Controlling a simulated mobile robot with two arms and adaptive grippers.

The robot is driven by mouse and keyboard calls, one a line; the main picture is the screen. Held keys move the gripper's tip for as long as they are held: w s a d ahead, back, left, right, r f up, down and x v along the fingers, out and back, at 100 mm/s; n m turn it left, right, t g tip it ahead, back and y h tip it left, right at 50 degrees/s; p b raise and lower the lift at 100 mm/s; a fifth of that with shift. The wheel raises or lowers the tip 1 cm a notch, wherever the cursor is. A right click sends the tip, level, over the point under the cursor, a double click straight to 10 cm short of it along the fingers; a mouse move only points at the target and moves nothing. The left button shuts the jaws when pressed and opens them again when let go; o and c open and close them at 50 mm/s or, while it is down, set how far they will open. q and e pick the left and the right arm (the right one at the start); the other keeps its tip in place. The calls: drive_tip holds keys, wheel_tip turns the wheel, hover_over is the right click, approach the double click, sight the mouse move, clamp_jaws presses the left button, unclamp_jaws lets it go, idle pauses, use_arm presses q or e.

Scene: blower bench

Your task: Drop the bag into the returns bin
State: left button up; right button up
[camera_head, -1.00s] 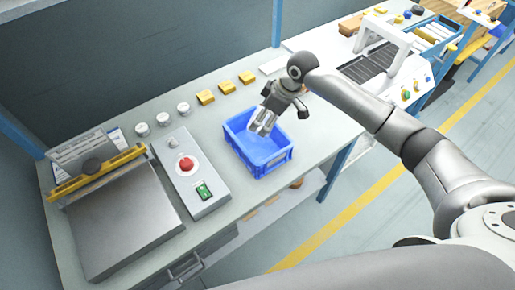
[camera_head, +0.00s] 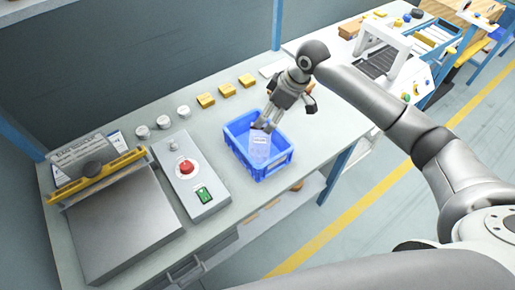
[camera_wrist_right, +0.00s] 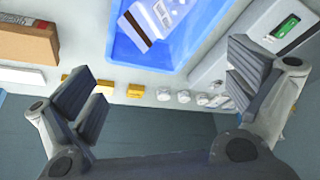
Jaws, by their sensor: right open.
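The bag is a pale, see-through pouch (camera_head: 259,142) with printing on it. It shows inside the blue returns bin (camera_head: 275,168), on the bench. In the right wrist view the bag (camera_wrist_right: 165,18) shows with a dark stripe against the blue bin (camera_wrist_right: 125,50). Whether it lies flat on the bin floor I cannot tell. My right gripper (camera_head: 288,113) is above the bin's back right part. Its fingers are spread wide and empty, and they also frame the right wrist view (camera_wrist_right: 165,78). My left gripper is not in view.
Left of the bin is a control box with a red button (camera_head: 186,166) and a sealer with a yellow bar (camera_head: 98,176). White round jars (camera_head: 163,122) and several yellow blocks (camera_head: 227,90) line the bench back. A brown box (camera_wrist_right: 25,42) shows in the wrist view.

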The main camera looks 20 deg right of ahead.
drive_tip(key=v, duration=0.8)
